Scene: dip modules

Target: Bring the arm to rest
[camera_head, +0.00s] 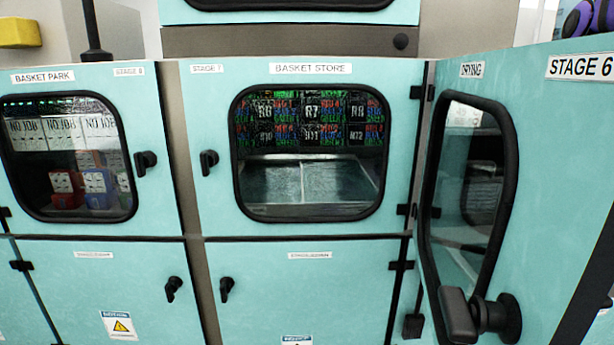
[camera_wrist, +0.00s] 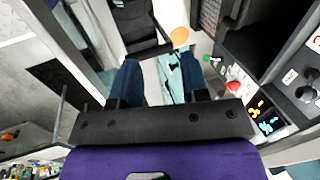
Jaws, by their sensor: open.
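My gripper (camera_wrist: 160,82) shows in the wrist view with its two dark blue fingers apart and nothing between them. Its dark crossbar and purple body fill the bottom of that view. In the head view my gripper is not visible. A purple and black rounded part at the top right corner may be part of my arm; I cannot tell. No object is held.
Teal cabinets stand ahead: the basket store door (camera_head: 220,150) is shut, beside the basket park window (camera_head: 68,160). At the right, the drying door (camera_head: 560,180) stands open toward me. The wrist view shows a control panel with a red button (camera_wrist: 233,87).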

